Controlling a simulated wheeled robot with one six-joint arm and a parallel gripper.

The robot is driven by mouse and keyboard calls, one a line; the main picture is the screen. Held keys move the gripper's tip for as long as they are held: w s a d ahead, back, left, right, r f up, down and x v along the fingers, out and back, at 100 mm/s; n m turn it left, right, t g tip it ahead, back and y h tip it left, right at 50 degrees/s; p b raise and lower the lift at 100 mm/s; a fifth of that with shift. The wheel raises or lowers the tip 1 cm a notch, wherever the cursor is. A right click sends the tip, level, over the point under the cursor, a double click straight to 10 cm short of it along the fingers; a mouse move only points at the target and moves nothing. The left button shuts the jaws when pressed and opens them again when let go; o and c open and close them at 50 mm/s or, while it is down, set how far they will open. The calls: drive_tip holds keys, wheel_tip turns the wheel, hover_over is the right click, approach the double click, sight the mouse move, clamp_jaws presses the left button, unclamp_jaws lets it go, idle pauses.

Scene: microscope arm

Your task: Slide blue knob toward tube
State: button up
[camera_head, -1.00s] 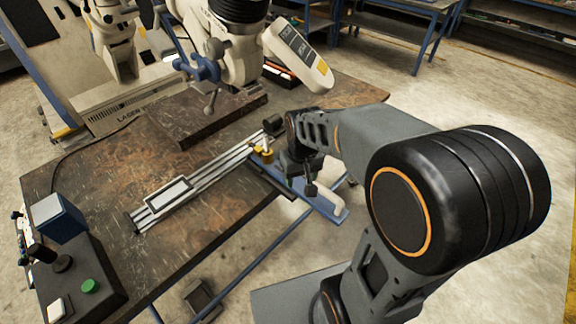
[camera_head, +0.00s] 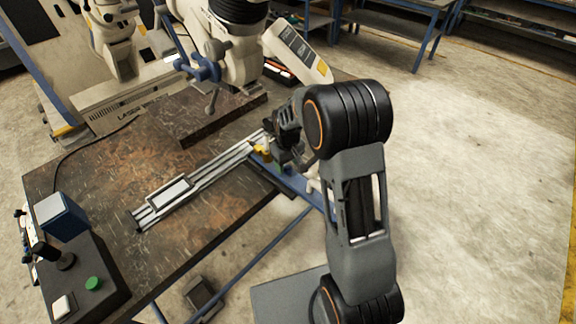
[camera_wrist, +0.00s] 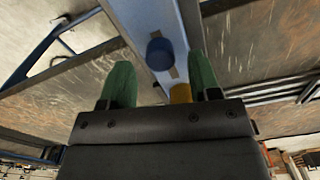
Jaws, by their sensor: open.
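In the wrist view the blue knob (camera_wrist: 160,53) is a short dark blue cylinder on a pale blue-grey bar (camera_wrist: 148,14). My gripper (camera_wrist: 161,76) is open, with one green finger to each side of the knob's line. The knob appears just beyond the fingertips, between them; I cannot tell whether either finger touches it. A yellow part (camera_wrist: 180,93) shows between the fingers, partly hidden by the gripper body. In the head view my gripper (camera_head: 282,166) is small and dark near the blue bar at the table edge, and the knob is hidden. I cannot tell which part is the tube.
A slotted metal rail (camera_head: 220,165) with a framed plate lies on the worn table (camera_head: 120,190). A control box (camera_head: 85,275) sits at the front left. A large machine (camera_head: 238,55) stands behind. Floor right is clear.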

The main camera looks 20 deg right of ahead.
drive_tip(key=shift+f, duration=0.75)
clamp_jaws()
